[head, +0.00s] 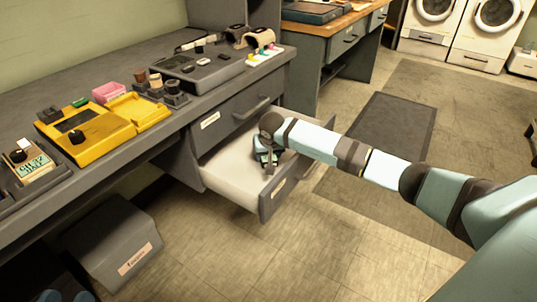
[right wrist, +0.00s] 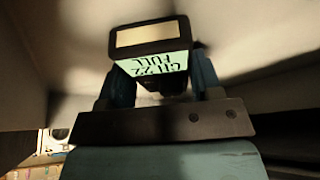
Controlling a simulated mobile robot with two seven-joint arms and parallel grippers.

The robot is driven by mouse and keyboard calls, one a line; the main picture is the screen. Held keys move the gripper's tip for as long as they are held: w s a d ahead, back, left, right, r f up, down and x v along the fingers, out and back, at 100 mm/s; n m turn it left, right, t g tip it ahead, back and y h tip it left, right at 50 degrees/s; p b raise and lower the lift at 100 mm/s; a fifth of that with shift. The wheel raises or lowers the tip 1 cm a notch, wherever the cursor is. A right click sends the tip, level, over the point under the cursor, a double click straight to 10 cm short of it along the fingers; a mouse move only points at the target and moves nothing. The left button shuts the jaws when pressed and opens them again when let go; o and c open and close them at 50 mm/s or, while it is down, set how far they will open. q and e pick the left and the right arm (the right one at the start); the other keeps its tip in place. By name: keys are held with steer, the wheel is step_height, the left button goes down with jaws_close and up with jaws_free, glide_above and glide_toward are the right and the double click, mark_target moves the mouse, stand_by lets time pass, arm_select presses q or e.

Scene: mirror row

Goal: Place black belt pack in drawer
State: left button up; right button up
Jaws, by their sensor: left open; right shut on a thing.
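The lower desk drawer (head: 232,178) is pulled open in the head view, with a pale, bare-looking inside. My right gripper (head: 266,160) is down inside the drawer, near its far right part. In the right wrist view it is shut on a black belt pack (right wrist: 152,34) with a tan face and a pale green label reading "CH 22 FULL". Drawer walls surround the pack there; I cannot tell if it touches the drawer floor. In the head view the pack is mostly hidden by the gripper.
The desktop holds a yellow case (head: 88,132), a pink box (head: 108,92), a grey console (head: 200,66) and another pack with a green label (head: 30,165). A closed drawer (head: 240,112) sits above the open one. A grey bin (head: 112,245) stands below the desk.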

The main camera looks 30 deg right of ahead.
steer(key=o, duration=1)
steer(key=shift+f, duration=0.1)
steer(key=p+v, duration=0.2)
steer(key=v, duration=0.2)
steer(key=shift+d+r, duration=0.1)
steer(key=shift+r, duration=0.2)
arm_select(q)
steer(key=shift+s+d+r+n+y+p, duration=0.15)
steer(key=shift+s+d+r+n+p, duration=0.25)
steer(key=shift+n+p, duration=0.4)
steer(key=shift+s+d+r+n+y+p, duration=0.15)
steer(key=shift+s+r+n+p, duration=0.35)
steer(key=shift+p, duration=0.5)
arm_select(e)
steer(key=shift+v, duration=3.9)
arm_select(q)
steer(key=shift+f, duration=0.1)
steer(key=shift+s+g, duration=0.1)
steer(key=shift+g, duration=0.2)
